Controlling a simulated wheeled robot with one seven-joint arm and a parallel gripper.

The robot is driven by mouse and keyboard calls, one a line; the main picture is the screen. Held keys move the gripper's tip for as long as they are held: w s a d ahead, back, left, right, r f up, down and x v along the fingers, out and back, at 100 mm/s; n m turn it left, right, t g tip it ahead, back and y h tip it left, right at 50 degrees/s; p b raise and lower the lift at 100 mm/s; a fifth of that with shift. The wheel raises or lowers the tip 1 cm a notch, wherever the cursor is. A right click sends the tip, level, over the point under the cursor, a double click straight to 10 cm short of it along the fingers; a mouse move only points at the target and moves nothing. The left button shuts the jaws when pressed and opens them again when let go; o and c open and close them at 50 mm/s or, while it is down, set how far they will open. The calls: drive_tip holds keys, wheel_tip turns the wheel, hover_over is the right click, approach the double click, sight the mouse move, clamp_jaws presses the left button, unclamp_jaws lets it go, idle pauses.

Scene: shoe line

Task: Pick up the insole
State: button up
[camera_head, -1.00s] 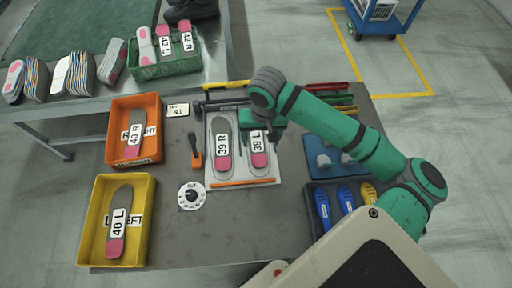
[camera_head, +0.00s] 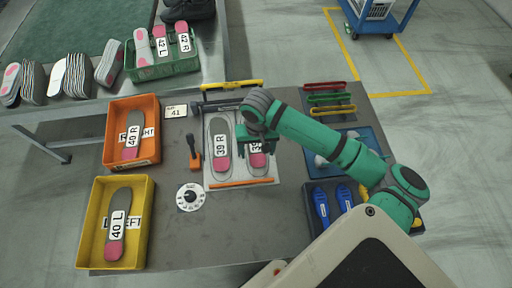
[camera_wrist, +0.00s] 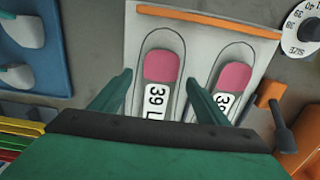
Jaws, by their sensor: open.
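Two grey insoles with pink heels lie side by side on a white board (camera_head: 214,181). The 39 R insole (camera_head: 221,150) is on the left in the head view. The 39 L insole (camera_head: 257,160) is on the right, partly hidden under my gripper (camera_head: 255,140). In the wrist view the 39 L insole (camera_wrist: 160,70) lies between my two open fingers (camera_wrist: 158,92). The other insole (camera_wrist: 234,78) is just right of the right finger there. My gripper is open above the 39 L insole and holds nothing.
An orange bin (camera_head: 153,106) holds a 40 R insole; a yellow bin (camera_head: 149,190) holds a 40 L insole. A dial (camera_head: 190,198) and an orange-handled tool (camera_head: 194,150) lie left of the board. A blue tray (camera_head: 376,146) stands right. A green crate (camera_head: 165,68) is behind.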

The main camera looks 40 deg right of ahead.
drive_tip(key=shift+f, duration=0.95)
drive_tip(key=c, duration=1.1)
drive_tip(key=shift+c, duration=0.2)
